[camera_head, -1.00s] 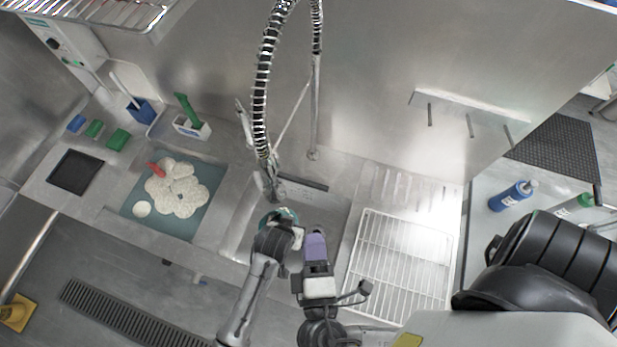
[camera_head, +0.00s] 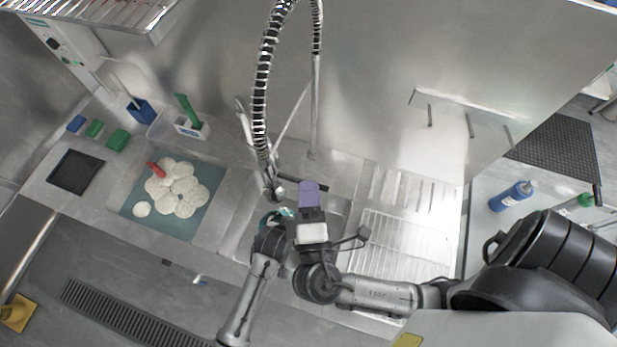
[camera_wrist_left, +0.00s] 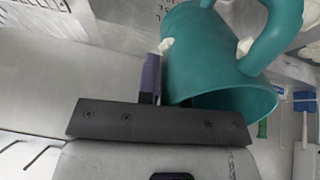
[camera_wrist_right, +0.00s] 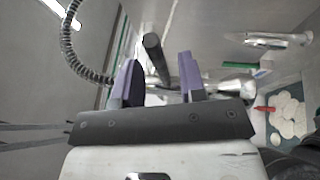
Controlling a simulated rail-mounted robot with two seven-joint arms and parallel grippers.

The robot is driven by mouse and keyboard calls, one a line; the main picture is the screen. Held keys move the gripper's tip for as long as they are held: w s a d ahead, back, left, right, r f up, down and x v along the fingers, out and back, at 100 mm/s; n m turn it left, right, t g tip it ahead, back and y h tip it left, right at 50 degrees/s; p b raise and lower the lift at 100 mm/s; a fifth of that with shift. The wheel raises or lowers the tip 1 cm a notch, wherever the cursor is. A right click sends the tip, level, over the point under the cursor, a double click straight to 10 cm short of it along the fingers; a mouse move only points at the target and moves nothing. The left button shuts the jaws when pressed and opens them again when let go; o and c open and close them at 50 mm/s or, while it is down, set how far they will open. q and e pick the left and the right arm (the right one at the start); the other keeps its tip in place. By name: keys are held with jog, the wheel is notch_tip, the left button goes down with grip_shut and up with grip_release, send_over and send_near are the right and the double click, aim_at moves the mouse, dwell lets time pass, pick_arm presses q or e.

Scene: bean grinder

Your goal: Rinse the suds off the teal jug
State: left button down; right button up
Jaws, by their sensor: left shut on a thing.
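The teal jug (camera_head: 270,218) is over the sink, below the spray hose nozzle (camera_head: 273,188). In the left wrist view the teal jug (camera_wrist_left: 205,60) lies tilted, its open rim toward lower right. White suds patches (camera_wrist_left: 167,46) cling to its side and near its handle. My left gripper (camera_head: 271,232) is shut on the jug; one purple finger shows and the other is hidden. My right gripper (camera_head: 309,188) is right of the jug, fingers apart. In the right wrist view a dark bar (camera_wrist_right: 155,55) shows between and beyond its fingers (camera_wrist_right: 160,78); contact cannot be told.
A wire rack (camera_head: 400,240) stands on the right drainboard. A teal-floored basin (camera_head: 150,220) at left holds white foamy clumps (camera_head: 182,190) and a red-handled thing (camera_head: 155,168). The spray hose (camera_head: 263,90) hangs above the sink. Green and blue sponges (camera_head: 117,139) lie at far left.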

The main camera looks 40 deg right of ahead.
jog(key=shift+x, duration=1.1)
grip_shut()
